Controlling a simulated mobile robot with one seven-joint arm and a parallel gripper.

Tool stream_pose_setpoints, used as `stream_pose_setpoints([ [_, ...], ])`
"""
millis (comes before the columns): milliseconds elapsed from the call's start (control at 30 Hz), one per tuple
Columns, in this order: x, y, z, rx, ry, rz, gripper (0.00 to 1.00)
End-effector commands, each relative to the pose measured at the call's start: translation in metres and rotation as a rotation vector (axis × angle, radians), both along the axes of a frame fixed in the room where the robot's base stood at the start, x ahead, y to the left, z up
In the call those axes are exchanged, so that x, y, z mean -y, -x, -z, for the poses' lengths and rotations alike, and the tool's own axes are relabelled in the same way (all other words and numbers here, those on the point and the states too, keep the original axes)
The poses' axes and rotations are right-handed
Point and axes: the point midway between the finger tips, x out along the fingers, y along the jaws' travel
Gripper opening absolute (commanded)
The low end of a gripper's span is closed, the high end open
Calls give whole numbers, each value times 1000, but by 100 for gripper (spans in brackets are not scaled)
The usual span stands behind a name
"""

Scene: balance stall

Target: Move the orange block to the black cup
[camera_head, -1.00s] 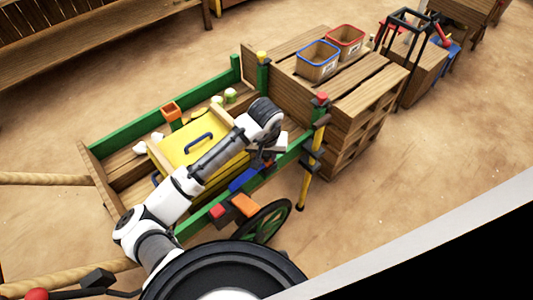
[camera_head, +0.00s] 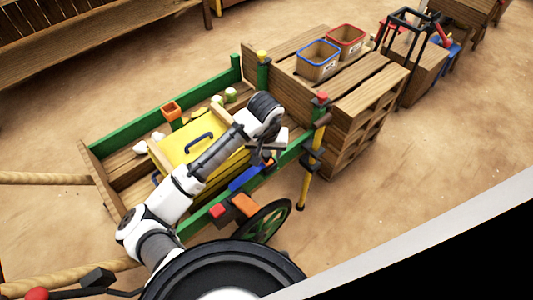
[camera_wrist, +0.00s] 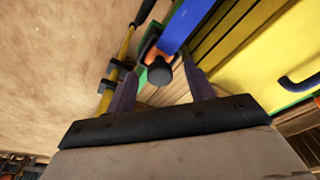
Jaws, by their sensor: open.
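My gripper (camera_wrist: 158,80) is open, its two dark fingers spread. In the wrist view an orange piece (camera_wrist: 156,55), likely the orange block, shows between and beyond the fingertips at the end of a blue bar. A dark round knob overlaps it, and I see no grip on it. In the head view my gripper (camera_head: 262,156) is over the cart's near green rail and hides this spot. Another orange block-like piece (camera_head: 244,205) shows beside the wheel. A black cup-like piece (camera_head: 312,160) sits on the yellow post; whether it is hollow is unclear.
A yellow chest (camera_head: 188,146) with a blue handle lies in the green-railed cart. The blue bar (camera_head: 245,180) lies along the near rail.

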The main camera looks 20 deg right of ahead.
Motion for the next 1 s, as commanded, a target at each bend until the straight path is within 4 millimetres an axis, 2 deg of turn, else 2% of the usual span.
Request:
stream_pose_setpoints([
  [300, -4, 10, -74, 4, 0, 4, 53],
  [433, -6, 13, -98, 4, -2, 4, 53],
  [600, -7, 15, -114, 2, 0, 3, 53],
  [900, -7, 17, -118, 0, 1, 1, 53],
  [1000, -1, 9, -128, 37, 63, 1, 53],
])
